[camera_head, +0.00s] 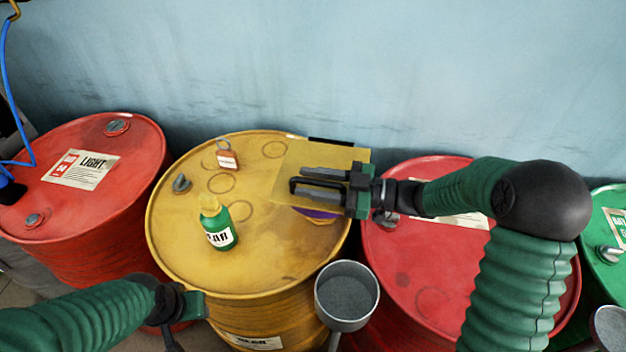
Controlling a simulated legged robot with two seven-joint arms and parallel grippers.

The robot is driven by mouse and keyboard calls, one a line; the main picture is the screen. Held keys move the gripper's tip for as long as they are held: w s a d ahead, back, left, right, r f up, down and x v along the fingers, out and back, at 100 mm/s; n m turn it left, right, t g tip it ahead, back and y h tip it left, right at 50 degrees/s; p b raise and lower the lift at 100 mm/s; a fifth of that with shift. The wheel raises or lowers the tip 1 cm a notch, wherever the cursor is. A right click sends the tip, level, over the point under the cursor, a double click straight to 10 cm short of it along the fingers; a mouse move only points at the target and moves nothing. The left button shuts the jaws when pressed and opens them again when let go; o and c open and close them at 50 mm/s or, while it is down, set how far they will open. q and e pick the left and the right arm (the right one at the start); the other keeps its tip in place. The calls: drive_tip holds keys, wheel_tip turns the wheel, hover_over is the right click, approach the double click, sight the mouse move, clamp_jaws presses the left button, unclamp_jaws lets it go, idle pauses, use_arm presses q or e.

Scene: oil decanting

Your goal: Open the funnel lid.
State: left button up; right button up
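A flat yellow square plate (291,163), which looks like the funnel lid, is at the right back of the yellow drum (180,233). A black strip (331,142) lies along its back edge. A purple curved part (318,215) shows below the plate, mostly hidden by my gripper; I cannot tell how far the plate is raised. My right gripper (298,178) is in front of the plate, its fingers pointing left with a gap between them; contact is unclear. My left gripper (184,325) is at the bottom left, partly in view, away from the plate.
A green bottle (218,228) and a small orange-red tagged item (227,157) stand on the yellow drum. A grey metal cup (346,296) is in front. Red drums (100,217) (405,262) flank it; a green drum (606,196) is far right. A blue wall is behind.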

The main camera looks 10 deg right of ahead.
drive_tip(key=shift+a, duration=0.2)
drive_tip(key=shift+w+d+f, duration=0.1)
drive_tip(key=shift+d, duration=0.6)
drive_tip(key=c, duration=0.6)
clamp_jaws()
drive_tip(key=shift+a, duration=0.2)
